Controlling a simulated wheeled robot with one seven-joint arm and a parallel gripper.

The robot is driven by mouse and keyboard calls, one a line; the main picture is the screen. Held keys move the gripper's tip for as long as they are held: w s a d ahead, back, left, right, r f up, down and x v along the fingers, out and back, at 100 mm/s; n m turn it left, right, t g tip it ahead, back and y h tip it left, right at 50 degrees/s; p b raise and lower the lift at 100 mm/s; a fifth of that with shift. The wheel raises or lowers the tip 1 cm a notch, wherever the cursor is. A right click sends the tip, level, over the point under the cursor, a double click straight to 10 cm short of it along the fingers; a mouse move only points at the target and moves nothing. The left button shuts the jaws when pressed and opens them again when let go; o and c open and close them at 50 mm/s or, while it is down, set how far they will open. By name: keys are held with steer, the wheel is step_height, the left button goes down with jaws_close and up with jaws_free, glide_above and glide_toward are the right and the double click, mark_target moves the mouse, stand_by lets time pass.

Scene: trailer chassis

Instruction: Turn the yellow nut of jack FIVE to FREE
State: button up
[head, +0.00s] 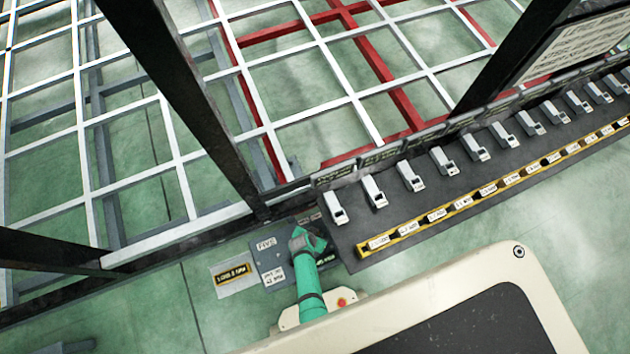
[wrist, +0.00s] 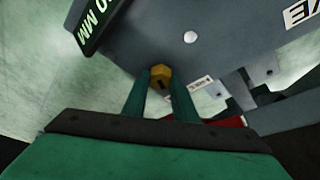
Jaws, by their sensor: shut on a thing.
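The yellow nut (wrist: 160,76) shows in the wrist view between the tips of my gripper (wrist: 161,88). The two green fingers are closed against its sides. A dark mark shows on the nut's face. A small white label (wrist: 201,85) with unreadable text lies just right of the nut. In the head view the jack FIVE plate (head: 268,262) is grey and bears the word FIVE. My gripper (head: 307,240) is over the right part of that plate and hides the nut there.
A row of white pedals (head: 374,192) on a dark strip runs to the upper right, with a yellow-edged label rail (head: 437,214) in front. A black post (head: 190,110) rises close behind the plate. A yellow-black floor label (head: 233,274) lies left.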

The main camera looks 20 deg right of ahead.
steer(key=shift+n+t+y, duration=0.3)
steer(key=shift+n+y, duration=0.2)
steer(key=shift+n, duration=0.8)
steer(key=shift+s, duration=0.2)
steer(key=o, duration=1.1)
steer(key=shift+w, duration=0.1)
steer(key=shift+r, duration=0.2)
steer(key=shift+v, duration=5.25)
